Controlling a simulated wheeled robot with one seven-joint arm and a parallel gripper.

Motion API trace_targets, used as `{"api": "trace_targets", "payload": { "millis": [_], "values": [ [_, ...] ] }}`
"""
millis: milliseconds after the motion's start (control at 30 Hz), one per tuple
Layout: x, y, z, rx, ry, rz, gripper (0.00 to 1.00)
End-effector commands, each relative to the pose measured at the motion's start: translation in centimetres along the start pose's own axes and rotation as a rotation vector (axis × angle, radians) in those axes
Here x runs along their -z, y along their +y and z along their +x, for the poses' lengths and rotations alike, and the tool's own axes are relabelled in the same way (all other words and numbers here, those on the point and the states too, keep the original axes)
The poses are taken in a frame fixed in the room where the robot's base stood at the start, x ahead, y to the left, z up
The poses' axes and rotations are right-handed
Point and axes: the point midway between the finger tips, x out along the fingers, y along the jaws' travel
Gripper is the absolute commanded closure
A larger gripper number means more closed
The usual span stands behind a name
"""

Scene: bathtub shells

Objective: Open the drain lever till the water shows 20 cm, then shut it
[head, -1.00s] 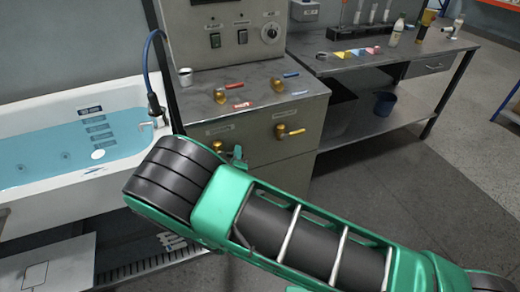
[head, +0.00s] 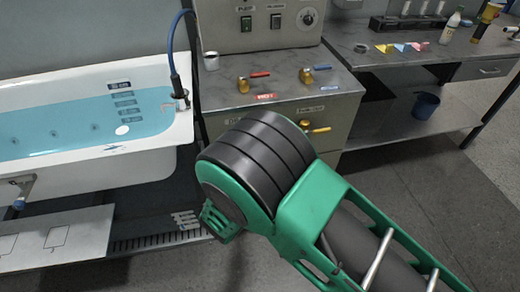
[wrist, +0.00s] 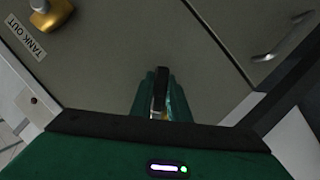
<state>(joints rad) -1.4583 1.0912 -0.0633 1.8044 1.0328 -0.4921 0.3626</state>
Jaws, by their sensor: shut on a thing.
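The bathtub (head: 150,72) at left holds blue water (head: 60,125). A column of depth plates (head: 122,95) runs down its inner end wall; the top plate is dry, the lower ones are under water, and their figures are too small to read. On the cabinet front, a yellow lever (head: 318,128) sits under a label; in the wrist view a yellow valve (wrist: 50,14) labelled TANK OUT shows. My gripper (wrist: 160,88) is shut on a narrow dark lever with a bit of yellow below it. My arm hides this spot in the head view.
The floor at right is clear.

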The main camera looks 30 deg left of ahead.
Motion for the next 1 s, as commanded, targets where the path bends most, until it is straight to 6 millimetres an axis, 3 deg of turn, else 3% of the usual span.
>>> {"api": "trace_targets", "payload": {
  "millis": [400,433,500,833,1000],
  "values": [
    [-0.2,-0.7,-0.3,0.012,-0.005,0.0,1.0],
    [-0.2,-0.7,-0.3,0.012,-0.005,0.0,0.82],
    [-0.2,-0.7,-0.3,0.011,-0.004,-0.001,0.66],
    [0.1,-0.6,-0.4,0.009,0.001,0.001,0.66],
    [0.2,-0.6,-2.0,0.01,0.002,0.001,0.66]
  ]
}}
